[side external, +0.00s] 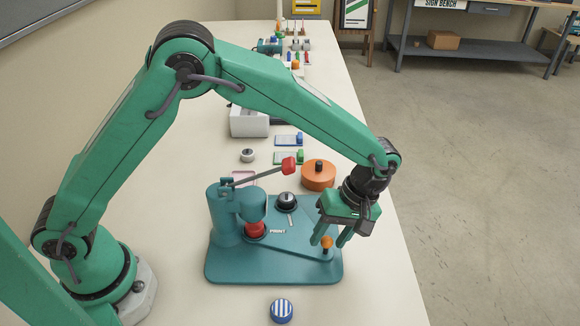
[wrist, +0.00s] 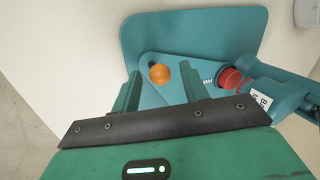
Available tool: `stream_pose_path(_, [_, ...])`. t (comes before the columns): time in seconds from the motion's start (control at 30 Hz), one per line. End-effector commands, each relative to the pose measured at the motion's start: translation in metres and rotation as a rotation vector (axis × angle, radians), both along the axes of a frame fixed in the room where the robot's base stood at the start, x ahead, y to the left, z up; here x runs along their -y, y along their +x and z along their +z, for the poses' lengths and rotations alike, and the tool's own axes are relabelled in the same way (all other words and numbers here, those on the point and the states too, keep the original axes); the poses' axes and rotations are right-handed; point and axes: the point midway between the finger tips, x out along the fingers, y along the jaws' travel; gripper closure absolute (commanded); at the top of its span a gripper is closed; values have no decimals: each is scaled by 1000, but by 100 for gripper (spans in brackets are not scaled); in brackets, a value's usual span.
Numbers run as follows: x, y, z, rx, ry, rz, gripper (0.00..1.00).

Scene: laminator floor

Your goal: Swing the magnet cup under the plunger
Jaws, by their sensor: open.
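The teal press (side external: 222,272) stands on the white table with its lever raised, ending in a red grip (side external: 289,165). Its plunger head (side external: 252,206) is above a red cup (side external: 255,229), beside the word PRINT. A dark-domed cup (side external: 287,199), perhaps the magnet cup, sits behind on the same swing plate (side external: 290,238); its small label is unreadable. An orange knob (side external: 326,243) stands at the plate's front right corner. My gripper (side external: 331,239) is open, its fingers pointing down at the knob. In the wrist view the knob (wrist: 160,73) shows between the spread fingers, apart from both.
A blue-striped round piece (side external: 281,310) lies in front of the press. An orange round tin (side external: 318,175) with a black knob stands behind it, with small cards and a white box (side external: 249,121) farther back. The table's right edge is close to my gripper.

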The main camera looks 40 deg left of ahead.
Motion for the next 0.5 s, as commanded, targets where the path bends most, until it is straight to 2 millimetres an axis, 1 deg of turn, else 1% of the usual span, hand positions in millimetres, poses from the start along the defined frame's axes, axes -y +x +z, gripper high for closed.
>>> stream_pose_path(0.17, [0, 0, 0, 0, 0, 0, 56])
stream_pose_path(0.2, [0, 0, 0, 0, 0, 0, 58])
stream_pose_path(0.37, [0, 0, 0, 0, 0, 0, 89])
stream_pose_path(0.4, [0, 0, 0, 0, 0, 0, 97])
stream_pose_path(0.43, [0, 0, 0, 0, 0, 0, 100])
stream_pose_path(0.5, [0, 0, 0, 0, 0, 0, 100])
